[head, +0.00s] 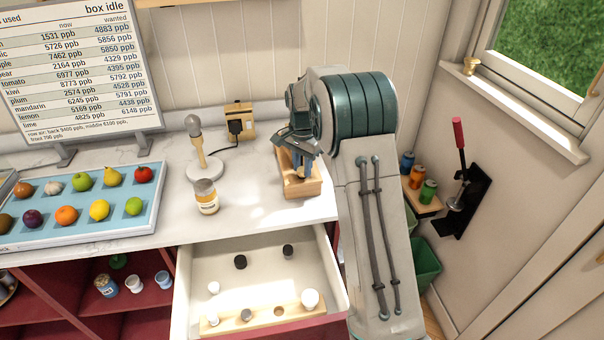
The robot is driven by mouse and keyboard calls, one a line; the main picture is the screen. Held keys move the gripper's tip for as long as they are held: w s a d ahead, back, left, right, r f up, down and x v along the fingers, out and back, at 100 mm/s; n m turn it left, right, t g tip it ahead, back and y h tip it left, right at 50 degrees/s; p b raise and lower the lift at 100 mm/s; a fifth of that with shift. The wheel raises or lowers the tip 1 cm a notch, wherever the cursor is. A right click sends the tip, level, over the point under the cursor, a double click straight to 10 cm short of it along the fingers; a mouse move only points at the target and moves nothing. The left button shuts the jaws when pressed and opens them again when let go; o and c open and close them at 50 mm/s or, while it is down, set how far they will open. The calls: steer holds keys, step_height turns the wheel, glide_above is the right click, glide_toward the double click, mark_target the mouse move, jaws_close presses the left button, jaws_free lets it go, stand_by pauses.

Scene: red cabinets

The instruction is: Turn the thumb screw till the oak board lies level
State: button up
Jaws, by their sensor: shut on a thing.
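The oak board (312,190) is a small pale wooden piece on the white counter, at the front right end. My gripper (299,172) points down over it, its fingers shut at the board's upper side. The thumb screw is hidden by the fingers, which are closed where it would stand. From this angle I cannot tell whether the board lies level or tilted. My arm covers the area just right of the board.
An open drawer (205,262) with black and white knobs juts out below the counter. A jar (206,197), a microphone-like stand (204,168) and a wooden socket block (240,110) stand left of the board. A blue fruit tray (150,218) lies further left.

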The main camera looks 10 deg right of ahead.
mark_target(302, 169)
steer(key=n, duration=0.3)
steer(key=shift+n, duration=0.4)
steer(key=n, duration=0.4)
steer(key=o, duration=0.7)
steer(key=shift+c, duration=0.2)
steer(key=shift+r+p, duration=0.15)
steer(key=shift+p, duration=0.15)
steer(key=shift+r+p, duration=1.35)
steer(key=shift+r, duration=0.6)
